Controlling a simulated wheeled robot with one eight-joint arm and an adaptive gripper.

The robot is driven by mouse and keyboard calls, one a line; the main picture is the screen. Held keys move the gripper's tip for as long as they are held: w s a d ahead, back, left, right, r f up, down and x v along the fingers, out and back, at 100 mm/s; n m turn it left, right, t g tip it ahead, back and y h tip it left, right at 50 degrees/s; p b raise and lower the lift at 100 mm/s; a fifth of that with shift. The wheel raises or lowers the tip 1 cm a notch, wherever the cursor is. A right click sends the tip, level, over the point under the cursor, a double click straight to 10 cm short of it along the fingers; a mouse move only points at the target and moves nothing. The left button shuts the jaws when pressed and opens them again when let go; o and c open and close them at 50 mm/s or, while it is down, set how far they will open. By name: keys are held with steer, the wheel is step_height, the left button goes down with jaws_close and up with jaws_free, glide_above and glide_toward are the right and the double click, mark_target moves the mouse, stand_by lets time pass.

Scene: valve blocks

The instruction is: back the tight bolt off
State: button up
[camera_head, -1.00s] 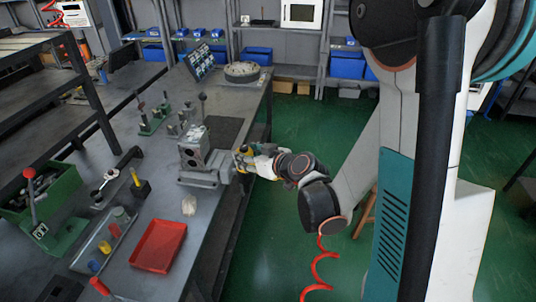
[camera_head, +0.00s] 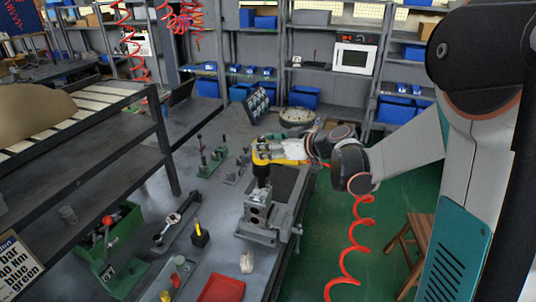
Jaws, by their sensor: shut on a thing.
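A grey metal valve block (camera_head: 258,207) with dark round holes is held in a grey vise (camera_head: 262,234) on the bench. My gripper (camera_head: 299,149) is shut on a yellow and black tool (camera_head: 268,154) above the block, reaching in from the right. The tool's dark lower end (camera_head: 261,176) points down at the top of the block. I cannot tell whether it touches or sits just above it. The tight bolt cannot be made out; the tool covers the top of the block.
A red tray (camera_head: 221,288) and a small pale object (camera_head: 247,262) lie in front of the vise.

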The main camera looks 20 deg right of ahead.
mark_target(268, 164)
steer(key=shift+w+r, duration=0.1)
steer(key=shift+r, duration=0.15)
steer(key=shift+f, duration=0.1)
steer(key=shift+f+b, duration=0.15)
steer(key=shift+b, duration=0.15)
steer(key=shift+f+b, duration=1.8)
steer(key=shift+f, duration=0.35)
steer(key=shift+f+b, duration=0.9)
steer(key=shift+b, duration=0.05)
steer(key=shift+s+f+b, duration=0.2)
steer(key=shift+b, duration=0.1)
stand_by(2.7)
